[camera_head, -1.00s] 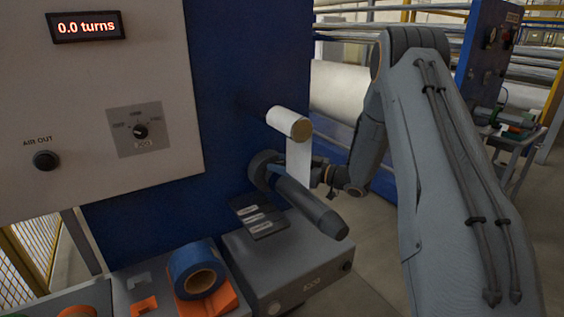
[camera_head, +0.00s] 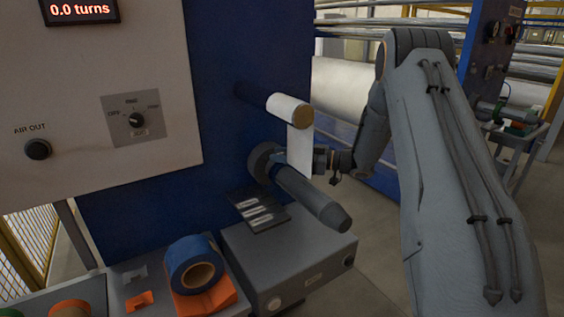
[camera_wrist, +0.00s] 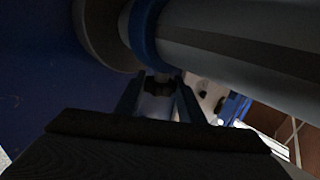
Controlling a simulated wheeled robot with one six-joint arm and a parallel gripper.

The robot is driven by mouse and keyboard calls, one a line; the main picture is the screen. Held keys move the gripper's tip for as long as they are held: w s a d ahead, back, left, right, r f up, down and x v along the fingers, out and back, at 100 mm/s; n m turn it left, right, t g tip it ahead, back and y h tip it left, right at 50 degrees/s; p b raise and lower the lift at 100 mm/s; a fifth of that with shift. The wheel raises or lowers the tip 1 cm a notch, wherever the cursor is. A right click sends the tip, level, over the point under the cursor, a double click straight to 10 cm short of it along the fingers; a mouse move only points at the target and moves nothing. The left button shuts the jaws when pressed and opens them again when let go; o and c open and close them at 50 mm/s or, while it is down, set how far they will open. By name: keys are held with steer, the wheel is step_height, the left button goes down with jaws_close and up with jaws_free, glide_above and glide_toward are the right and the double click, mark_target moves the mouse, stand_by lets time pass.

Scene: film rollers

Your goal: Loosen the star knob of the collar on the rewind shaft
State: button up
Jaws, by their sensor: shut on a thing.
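The grey rewind shaft (camera_head: 312,200) sticks out of the blue machine panel, its tapered free end toward me. At its root are a larger grey disc (camera_head: 260,164) and, in the wrist view, a blue ring (camera_wrist: 145,35) around the shaft, which I take for the collar. My gripper (camera_head: 298,158) is at the right side of the shaft's root, partly hidden by the shaft. In the wrist view my gripper (camera_wrist: 160,92) is shut on a dark lobed knob (camera_wrist: 160,82) beside the blue ring. The knob is dim there and cannot be made out in the head view.
A roller with white film (camera_head: 288,107) is above the shaft, its strip (camera_head: 300,150) hanging behind my gripper. A grey box (camera_head: 288,265) is below. A blue roll (camera_head: 192,262) sits in an orange cradle at the lower left. A display (camera_head: 80,10) reads 0.0 turns.

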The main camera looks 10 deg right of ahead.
steer(key=shift+w+f+n+g+y+b, duration=0.15)
steer(key=shift+n+g+y+b, duration=0.35)
steer(key=shift+n+g+b, duration=0.4)
steer(key=shift+g, duration=0.7)
steer(key=shift+s, duration=0.2)
steer(key=o, duration=1)
steer(key=shift+o, duration=0.2)
